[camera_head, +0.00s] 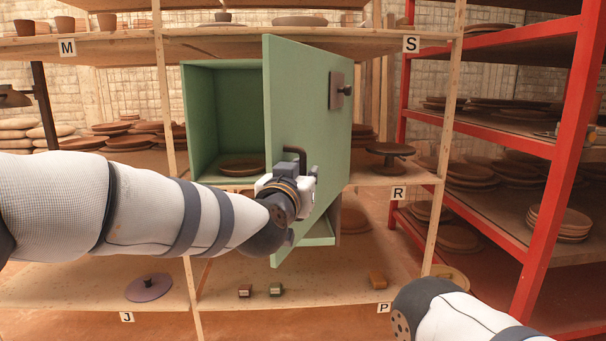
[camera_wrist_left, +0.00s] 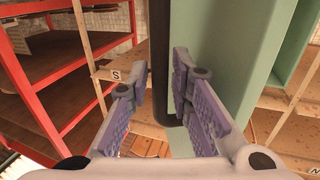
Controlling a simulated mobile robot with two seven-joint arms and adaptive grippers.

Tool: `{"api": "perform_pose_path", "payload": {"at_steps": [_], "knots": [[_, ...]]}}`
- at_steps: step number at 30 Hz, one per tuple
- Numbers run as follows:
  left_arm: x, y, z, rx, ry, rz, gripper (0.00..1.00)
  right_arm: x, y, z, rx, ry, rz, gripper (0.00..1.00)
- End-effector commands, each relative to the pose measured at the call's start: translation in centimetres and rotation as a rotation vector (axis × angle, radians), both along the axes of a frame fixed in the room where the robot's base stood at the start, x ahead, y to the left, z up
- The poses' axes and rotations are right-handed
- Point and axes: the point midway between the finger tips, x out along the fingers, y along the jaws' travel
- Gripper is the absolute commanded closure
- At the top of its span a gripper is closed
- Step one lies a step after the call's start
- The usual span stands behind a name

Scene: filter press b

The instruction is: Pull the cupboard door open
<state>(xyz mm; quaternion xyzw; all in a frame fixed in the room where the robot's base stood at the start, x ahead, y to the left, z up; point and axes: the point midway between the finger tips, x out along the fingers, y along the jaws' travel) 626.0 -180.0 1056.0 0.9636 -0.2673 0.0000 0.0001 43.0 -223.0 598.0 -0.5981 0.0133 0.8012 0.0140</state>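The green cupboard (camera_head: 199,115) stands on the middle shelf. Its door (camera_head: 308,110) is swung out toward me, and the inside shows, with a brown plate (camera_head: 241,166) on its floor. The dark bar handle (camera_head: 296,153) is on the door's face. My left gripper (camera_head: 300,184) is at the handle, partly hidden by its own wrist. In the left wrist view the handle (camera_wrist_left: 160,60) stands between the two fingers (camera_wrist_left: 161,88), which sit close on both sides of it. My right arm shows at the lower right; its gripper is out of view.
A dark knob on a plate (camera_head: 340,90) is on the door's upper part. A brown stand (camera_head: 390,153) is on the shelf right of the door. Small blocks (camera_head: 276,289) and a purple disc (camera_head: 149,287) lie on the lower shelf. A red rack (camera_head: 545,200) stands at the right.

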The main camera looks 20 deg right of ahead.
Motion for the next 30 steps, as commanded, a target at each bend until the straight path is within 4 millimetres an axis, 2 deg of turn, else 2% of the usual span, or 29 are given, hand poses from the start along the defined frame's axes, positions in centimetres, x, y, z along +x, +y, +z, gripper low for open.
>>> {"api": "perform_pose_path", "payload": {"at_steps": [4, 7, 15, 19, 24, 30], "knots": [[-0.3, 0.2, 0.0, 0.001, -0.001, 0.0, 0.8, 0.0, 0.0, 0.0, 0.0, 0.0, 0.0, 0.6], [-1.5, 1.0, 0.1, 0.003, -0.002, 0.0, 0.8, 0.0, 0.0, 0.0, 0.0, 0.0, 0.0, 0.6], [-7.1, 4.3, 0.1, 0.002, 0.0, -0.001, 0.8, 0.0, 0.0, 0.0, 0.0, 0.0, 0.0, 0.6], [-9.2, 5.5, 0.0, 0.001, 0.001, -0.001, 0.8, 0.0, 0.0, 0.0, 0.0, 0.0, 0.0, 0.6], [-10.2, 6.2, 0.0, -0.001, 0.0, 0.001, 0.8, 0.0, 0.0, 0.0, 0.0, 0.0, 0.0, 0.6], [-10.3, 6.2, 0.0, -0.001, 0.0, 0.0, 0.8, 0.0, 0.0, 0.0, 0.0, 0.0, 0.0, 0.6]]}}
